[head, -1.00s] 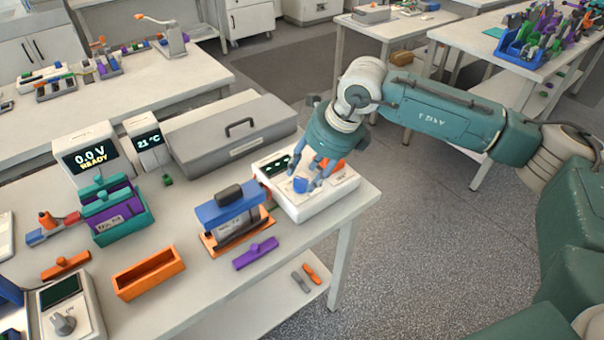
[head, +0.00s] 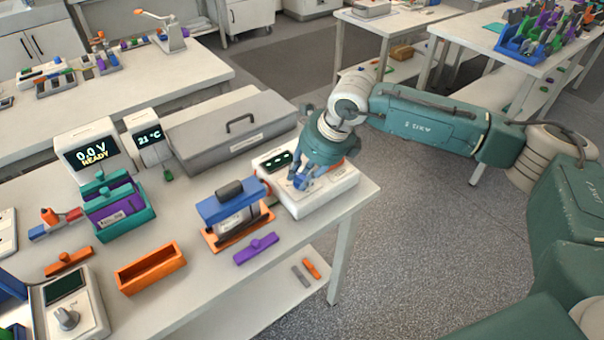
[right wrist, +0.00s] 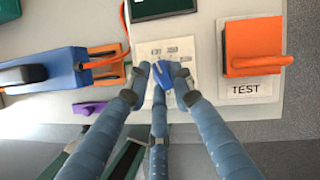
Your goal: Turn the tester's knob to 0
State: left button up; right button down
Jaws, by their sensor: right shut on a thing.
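The tester (head: 322,204) is a white box at the right end of the near table, with a dark display (head: 278,161) on its top. Its blue knob (right wrist: 174,69) shows between my fingertips in the right wrist view, on a pale dial plate with small marks that I cannot read clearly. My right gripper (head: 302,182) reaches down onto the tester and is shut on the knob; it also shows in the right wrist view (right wrist: 163,80). The fingers hide part of the knob, and I cannot tell which mark it points at. My left gripper is not in view.
An orange lever (right wrist: 252,47) marked TEST stands beside the dial. A blue-topped device (head: 230,203) on an orange base is close to the tester's left, with a purple part (head: 256,249) in front. A grey case (head: 230,132) lies behind. Another grey knob (head: 67,318) is at lower left.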

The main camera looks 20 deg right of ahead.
jog(key=shift+w+d+f+n+b, duration=0.1)
jog(key=shift+n+b, duration=0.4)
jog(key=shift+b, duration=0.2)
jog(key=shift+n+g+y+b, duration=0.4)
jog(key=shift+n+y+b, duration=0.1)
jog(key=shift+n+b, duration=0.55)
jog(key=shift+d+n+g+b, duration=0.1)
jog(key=shift+n+g+b, duration=0.3)
jog(key=shift+n+b, duration=0.65)
jog(key=shift+w+d+n+g+y+b, duration=0.1)
jog(key=shift+n+g+y+b, duration=0.3)
jog(key=shift+n, duration=0.9)
jog(key=shift+r, duration=0.25)
jog(key=c, duration=1.5)
grip_release()
jog(key=shift+f, duration=0.1)
